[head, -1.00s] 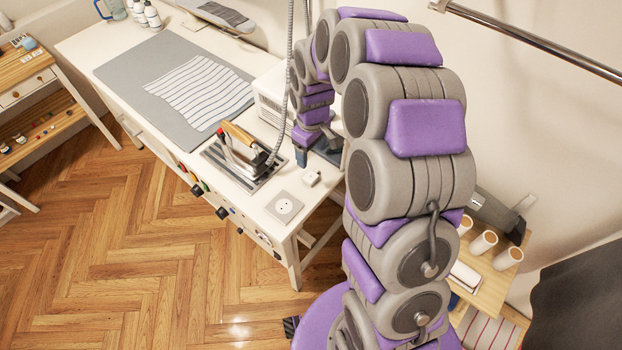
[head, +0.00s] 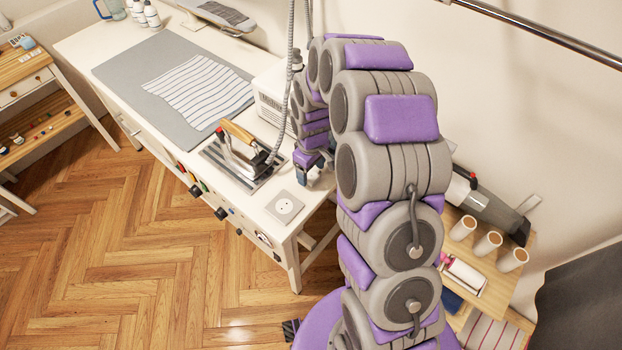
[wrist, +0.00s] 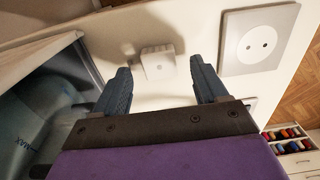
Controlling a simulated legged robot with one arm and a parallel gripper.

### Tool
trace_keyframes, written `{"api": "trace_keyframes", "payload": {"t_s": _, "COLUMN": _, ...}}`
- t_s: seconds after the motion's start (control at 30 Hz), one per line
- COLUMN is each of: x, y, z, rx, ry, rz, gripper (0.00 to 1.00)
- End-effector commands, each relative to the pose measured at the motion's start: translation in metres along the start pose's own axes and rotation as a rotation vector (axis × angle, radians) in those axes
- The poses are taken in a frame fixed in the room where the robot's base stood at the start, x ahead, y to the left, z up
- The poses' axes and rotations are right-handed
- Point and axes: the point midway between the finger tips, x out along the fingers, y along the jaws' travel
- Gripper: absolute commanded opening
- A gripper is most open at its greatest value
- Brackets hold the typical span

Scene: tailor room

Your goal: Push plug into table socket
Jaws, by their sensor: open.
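The plug is a small white block (wrist: 158,62) on the white table, seen in the wrist view just beyond and between my fingertips. My gripper (wrist: 160,73) is open, with one dark finger on each side of the plug's line and nothing held. In the head view my gripper (head: 309,170) is low over the table's near right end, and it largely hides the plug. The table socket (head: 285,207) is a square plate with a round two-hole face, left of and nearer than my gripper. It also shows at the upper right of the wrist view (wrist: 262,42).
An iron (head: 240,152) stands on its plate left of my gripper, with a grey hose rising beside my arm. A white boxy unit (head: 270,103) stands behind. A grey mat with striped cloth (head: 200,88) lies farther along the table (head: 75,45). The table's front edge is close to the socket.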

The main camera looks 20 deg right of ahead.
Motion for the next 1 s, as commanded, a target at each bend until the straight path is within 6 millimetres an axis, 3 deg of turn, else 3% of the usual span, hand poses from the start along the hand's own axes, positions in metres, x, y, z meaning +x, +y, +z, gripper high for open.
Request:
{"api": "trace_keyframes", "payload": {"t_s": 0.13, "x": 0.0175, "y": 0.0, "z": 0.0005, "rx": 0.0, "ry": -0.001, "rz": 0.0, "gripper": 0.72}}
{"api": "trace_keyframes", "payload": {"t_s": 0.47, "x": 0.017, "y": 0.0003, "z": 0.0001, "rx": 0.0, "ry": 0.001, "rz": 0.001, "gripper": 0.72}}
{"api": "trace_keyframes", "payload": {"t_s": 1.0, "x": 0.0169, "y": 0.0003, "z": 0.0001, "rx": 0.0, "ry": 0.001, "rz": 0.001, "gripper": 0.22}}
